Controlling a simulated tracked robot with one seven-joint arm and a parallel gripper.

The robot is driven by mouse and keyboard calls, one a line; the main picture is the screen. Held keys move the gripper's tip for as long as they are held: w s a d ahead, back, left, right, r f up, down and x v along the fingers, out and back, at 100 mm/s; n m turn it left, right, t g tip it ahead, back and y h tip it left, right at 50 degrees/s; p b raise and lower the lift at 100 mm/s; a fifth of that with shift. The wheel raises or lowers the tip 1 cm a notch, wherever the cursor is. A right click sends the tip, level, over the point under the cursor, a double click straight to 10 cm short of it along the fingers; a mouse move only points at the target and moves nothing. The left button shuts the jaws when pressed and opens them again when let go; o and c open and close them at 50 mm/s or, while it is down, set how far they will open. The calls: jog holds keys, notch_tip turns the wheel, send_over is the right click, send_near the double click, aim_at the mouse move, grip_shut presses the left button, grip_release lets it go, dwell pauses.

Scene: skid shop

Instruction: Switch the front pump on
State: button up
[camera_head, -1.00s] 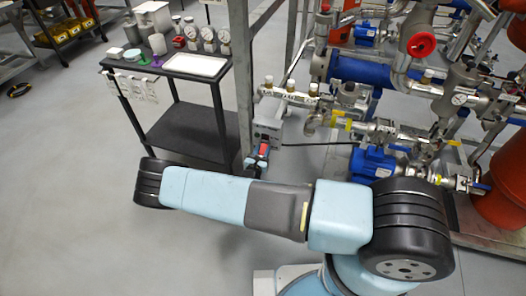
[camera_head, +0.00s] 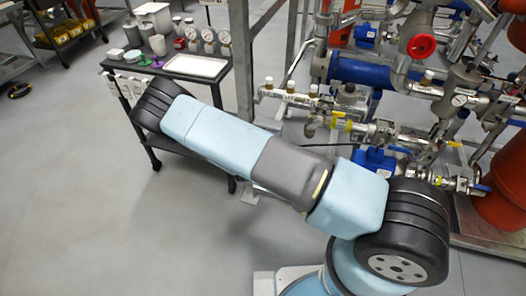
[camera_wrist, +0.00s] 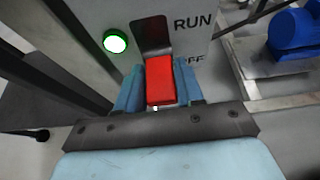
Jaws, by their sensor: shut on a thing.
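In the wrist view, a grey switch box (camera_wrist: 188,15) carries a red switch handle (camera_wrist: 160,80) in front of a dark plate. The label RUN (camera_wrist: 192,23) shows beside it, and a partly covered label ending in "FF" lies lower. A green lamp (camera_wrist: 115,41) on the box is lit. My gripper (camera_wrist: 159,88) has its two blue fingers shut on the red handle, one on each side. The handle's exact position against the labels is hard to tell. In the head view my arm hides the box and gripper. A blue pump motor (camera_head: 373,160) shows behind my arm.
A black cart (camera_head: 228,72) with gauges and a white tray stands behind my arm at left. A metal post (camera_head: 240,65) rises beside it. Pipes and valves, one with a red handwheel (camera_head: 421,46), fill the right.

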jog(key=shift+w+d+r+g+y, duration=0.1)
jog(key=shift+r+g+y, duration=0.15)
jog(key=shift+g, duration=0.35)
jog(key=shift+w+a+r+g+y, duration=0.1)
jog(key=shift+r+g+y, duration=0.15)
jog(key=shift+g, duration=0.35)
jog(key=shift+w+d+r+g+y, duration=0.1)
jog(key=shift+r+g+y, duration=0.15)
jog(key=shift+g, duration=0.35)
jog(key=shift+r, duration=0.1)
jog(key=o, duration=1)
jog(key=shift+c, duration=0.2)
jog(key=shift+s, duration=0.1)
jog(key=v, duration=1.3)
jog(key=shift+r, duration=0.3)
